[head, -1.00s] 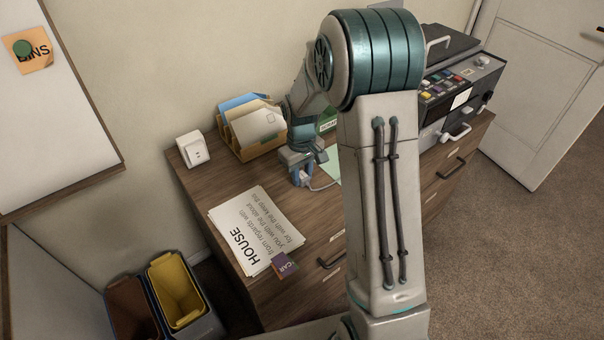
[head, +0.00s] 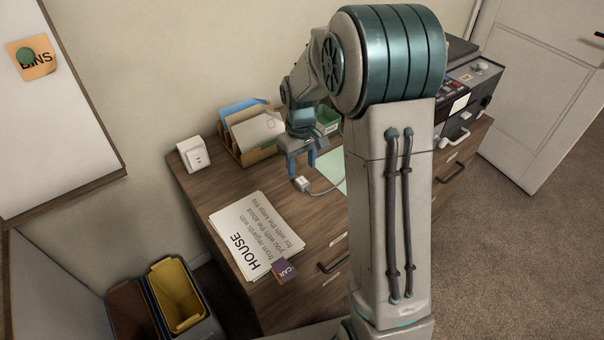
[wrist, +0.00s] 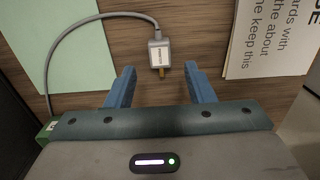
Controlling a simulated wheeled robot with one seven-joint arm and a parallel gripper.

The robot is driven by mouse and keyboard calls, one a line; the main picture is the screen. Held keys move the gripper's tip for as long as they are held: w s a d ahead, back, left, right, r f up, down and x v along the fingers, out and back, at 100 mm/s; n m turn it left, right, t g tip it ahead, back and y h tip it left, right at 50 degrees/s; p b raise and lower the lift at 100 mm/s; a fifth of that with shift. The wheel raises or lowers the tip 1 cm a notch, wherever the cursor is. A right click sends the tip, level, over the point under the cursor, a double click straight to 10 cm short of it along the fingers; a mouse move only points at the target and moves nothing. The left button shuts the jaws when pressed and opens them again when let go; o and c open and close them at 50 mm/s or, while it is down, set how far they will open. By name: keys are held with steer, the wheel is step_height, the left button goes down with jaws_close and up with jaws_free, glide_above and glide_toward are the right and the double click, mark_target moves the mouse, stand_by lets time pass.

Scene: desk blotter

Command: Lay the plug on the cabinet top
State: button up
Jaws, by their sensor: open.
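The plug (head: 302,184) is a small pale block with a grey cable, lying on the wooden cabinet top (head: 236,180). My gripper (head: 300,166) is open and empty, just above and behind the plug in the head view. In the wrist view its two blue fingers (wrist: 161,76) are spread apart, with the plug beyond the gap between their tips. The fingers do not touch the plug.
A paper stack (head: 256,236) with a purple card (head: 285,272) lies at the front. A wall socket box (head: 193,154), a letter holder (head: 254,150) and a green box (head: 327,121) stand at the back. A pale green sheet (wrist: 72,45) lies beside the plug.

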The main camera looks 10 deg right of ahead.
mark_target(301, 180)
step_height(301, 180, up, 6)
steer(key=s+r+m+t, duration=0.1)
steer(key=s+r+m, duration=0.1)
steer(key=s, duration=0.9)
steer(key=s+r+m+t, duration=0.1)
steer(key=s+r+m, duration=0.1)
steer(key=s, duration=1)
steer(key=shift+r+m+p, duration=0.3)
steer(key=shift+c, duration=1.2)
steer(key=shift+s, duration=0.1)
